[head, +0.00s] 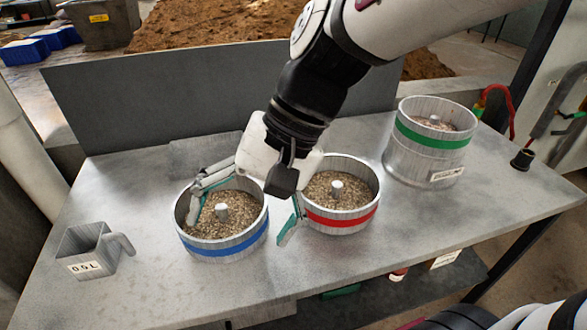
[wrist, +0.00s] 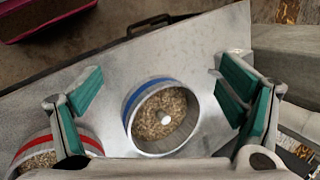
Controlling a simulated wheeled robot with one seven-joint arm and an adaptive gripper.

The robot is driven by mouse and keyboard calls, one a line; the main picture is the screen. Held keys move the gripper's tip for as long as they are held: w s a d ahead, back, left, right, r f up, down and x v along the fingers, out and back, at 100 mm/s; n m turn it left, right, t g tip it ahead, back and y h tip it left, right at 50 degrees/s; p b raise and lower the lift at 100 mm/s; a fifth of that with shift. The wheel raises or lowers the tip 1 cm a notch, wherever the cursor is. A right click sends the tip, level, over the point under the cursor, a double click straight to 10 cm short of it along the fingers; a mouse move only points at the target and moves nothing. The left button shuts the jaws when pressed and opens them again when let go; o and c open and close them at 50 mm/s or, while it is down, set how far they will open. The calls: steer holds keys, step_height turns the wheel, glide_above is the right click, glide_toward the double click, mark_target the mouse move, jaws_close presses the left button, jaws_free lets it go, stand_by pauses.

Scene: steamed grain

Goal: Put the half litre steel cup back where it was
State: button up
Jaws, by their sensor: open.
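The half litre steel cup (head: 88,252) stands upright at the left end of the metal table in the head view, with a "0.5 L" label on its front and its handle to the right. It does not show in the wrist view. My gripper (head: 243,222) is open and empty, above the blue-banded pot (head: 228,247) and the red-banded pot (head: 345,219), well to the right of the cup. In the wrist view my gripper (wrist: 160,107) has its green-padded fingers spread wide, with the blue-banded pot (wrist: 130,104) between them.
Both pots hold grain and have a central post. A green-banded pot (head: 428,140) stands at the right back. A grey upright panel (head: 150,95) borders the table's back. The table (head: 130,300) is bare around the cup. Small items sit on a shelf below.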

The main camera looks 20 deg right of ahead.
steer(key=s+d+n+t+h, duration=0.1)
steer(key=s+d+n+h, duration=0.1)
steer(key=s+d, duration=0.2)
steer(key=s+d+r+n+t+h, duration=0.1)
steer(key=s+d+n+h, duration=0.1)
steer(key=d, duration=0.8)
steer(key=s+h, duration=0.1)
steer(key=s, duration=0.1)
steer(key=shift+s+d+t+h, duration=0.3)
steer(key=shift+d, duration=0.05)
steer(key=shift+r, duration=0.1)
step_height(320, 180, up, 9)
steer(key=t+p, duration=0.1)
steer(key=p, duration=0.6)
steer(key=shift+t, duration=0.4)
